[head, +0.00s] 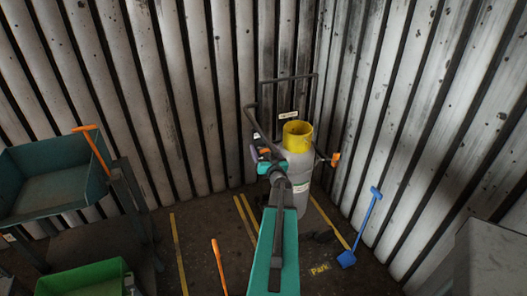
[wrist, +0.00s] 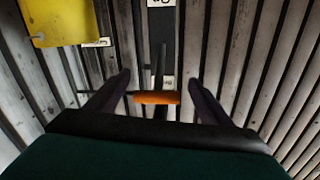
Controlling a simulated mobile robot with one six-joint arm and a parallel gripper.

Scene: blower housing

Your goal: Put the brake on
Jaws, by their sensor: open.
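A grey upright machine body (head: 297,175) with a yellow collar (head: 298,130) stands by the corner in the head view; the collar also shows at the upper left of the wrist view (wrist: 60,20). An orange grip (wrist: 155,98) on a dark lever lies crosswise between the two dark fingers of my gripper (wrist: 158,84). The fingers are apart, with visible gaps on both sides of the grip. In the head view my gripper (head: 262,157) is at the machine's left side, partly covering an orange part. I cannot tell which control is the brake.
A second orange-tipped lever (head: 335,159) sticks out on the machine's right. A blue shovel (head: 361,228) leans near the right wall. A teal bin (head: 55,178), a green bin (head: 85,279) and an orange-handled tool (head: 218,265) are at left. Yellow lines mark the floor.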

